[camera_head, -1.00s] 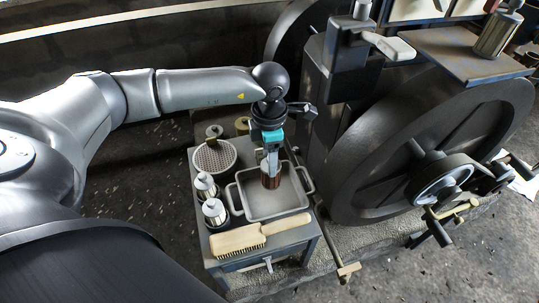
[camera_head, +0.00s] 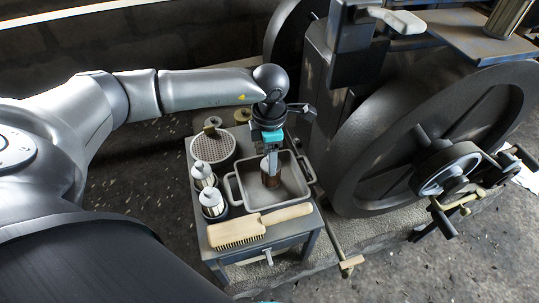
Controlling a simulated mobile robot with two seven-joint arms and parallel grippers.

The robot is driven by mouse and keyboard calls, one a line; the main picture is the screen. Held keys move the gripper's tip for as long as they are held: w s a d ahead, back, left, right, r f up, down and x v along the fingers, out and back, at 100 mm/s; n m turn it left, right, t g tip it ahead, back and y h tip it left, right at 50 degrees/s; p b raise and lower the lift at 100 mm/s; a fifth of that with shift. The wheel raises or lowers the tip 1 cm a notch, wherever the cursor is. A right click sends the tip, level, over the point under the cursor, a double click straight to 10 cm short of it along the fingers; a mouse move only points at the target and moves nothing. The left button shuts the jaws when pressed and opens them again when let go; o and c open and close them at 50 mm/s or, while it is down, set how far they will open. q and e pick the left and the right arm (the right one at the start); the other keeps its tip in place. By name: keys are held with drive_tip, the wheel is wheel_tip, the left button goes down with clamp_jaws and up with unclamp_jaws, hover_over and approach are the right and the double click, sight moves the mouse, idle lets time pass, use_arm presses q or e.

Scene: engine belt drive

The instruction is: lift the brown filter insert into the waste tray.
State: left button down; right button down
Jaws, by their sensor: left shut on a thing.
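My left gripper (camera_head: 271,158) reaches down over the grey waste tray (camera_head: 262,204) on the small side table. I cannot tell whether the insert's lower end touches the tray floor. The gripper hides the top of the insert. My right gripper is not in view.
A wooden brush (camera_head: 257,229) lies along the table's front edge. Two white-and-metal canisters (camera_head: 212,204) and a round perforated container (camera_head: 212,149) stand left of the tray. A large dark flywheel (camera_head: 385,150) stands close on the right.

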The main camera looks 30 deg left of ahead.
use_arm(q)
drive_tip(key=shift+f, duration=0.3)
idle(0.4)
drive_tip(key=shift+c, duration=0.2)
unclamp_jaws()
